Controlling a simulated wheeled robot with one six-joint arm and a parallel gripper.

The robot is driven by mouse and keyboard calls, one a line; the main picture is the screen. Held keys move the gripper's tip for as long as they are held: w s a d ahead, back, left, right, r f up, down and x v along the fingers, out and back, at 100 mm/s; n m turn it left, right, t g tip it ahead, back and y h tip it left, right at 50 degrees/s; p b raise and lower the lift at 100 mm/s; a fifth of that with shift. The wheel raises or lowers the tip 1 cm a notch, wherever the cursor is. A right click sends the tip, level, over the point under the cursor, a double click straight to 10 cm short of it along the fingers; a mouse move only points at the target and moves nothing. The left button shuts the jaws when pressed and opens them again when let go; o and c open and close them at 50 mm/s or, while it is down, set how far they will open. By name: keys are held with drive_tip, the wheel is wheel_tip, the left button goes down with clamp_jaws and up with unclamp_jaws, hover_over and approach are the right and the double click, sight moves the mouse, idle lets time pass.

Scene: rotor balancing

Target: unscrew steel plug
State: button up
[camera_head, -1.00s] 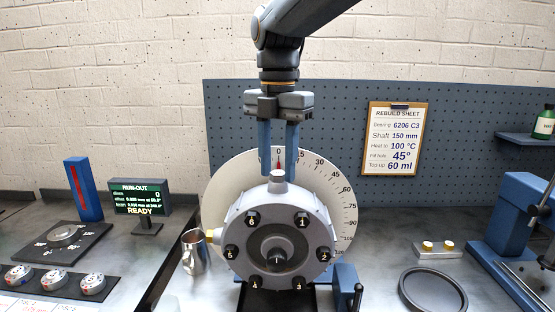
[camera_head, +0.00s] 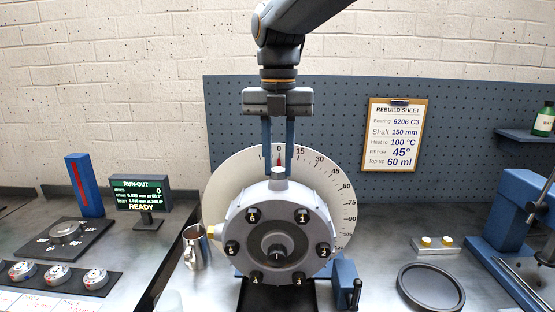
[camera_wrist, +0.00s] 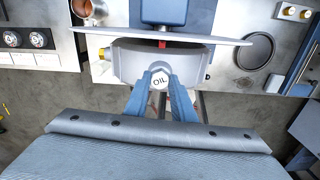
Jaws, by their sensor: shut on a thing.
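The steel plug (camera_head: 278,172) sits at the top of the round grey housing (camera_head: 240,215). In the wrist view the plug (camera_wrist: 160,79) shows a hexagonal head marked OIL. My gripper (camera_head: 278,170) points straight down from above, and its two blue fingers are shut on the plug, one on each side. In the wrist view my gripper (camera_wrist: 161,95) has its fingers flanking the head. The plug's lower part is hidden inside the housing. A white dial plate (camera_head: 335,185) with degree marks stands behind the housing, with a red pointer (camera_head: 279,160) near 0.
A metal jug (camera_head: 195,248) stands left of the housing, near a brass fitting (camera_head: 210,232). A run-out display (camera_head: 140,196) reads READY. A dark ring (camera_head: 431,288) and a small block with two brass pieces (camera_head: 436,246) lie right. A blue press (camera_head: 508,215) stands far right.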

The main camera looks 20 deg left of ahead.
drive_tip(key=shift+n, duration=1.1)
drive_tip(key=shift+n, duration=0.4)
drive_tip(key=shift+w+f+b, duration=0.1)
drive_tip(key=shift+b, duration=0.3)
drive_tip(key=shift+a+n+b, duration=0.1)
drive_tip(key=shift+n+b, duration=0.2)
drive_tip(key=shift+b, duration=0.8)
drive_tip(key=b, duration=0.5)
drive_tip(key=shift+w+n, duration=0.1)
drive_tip(key=shift+n, duration=0.2)
drive_tip(key=b, duration=0.3)
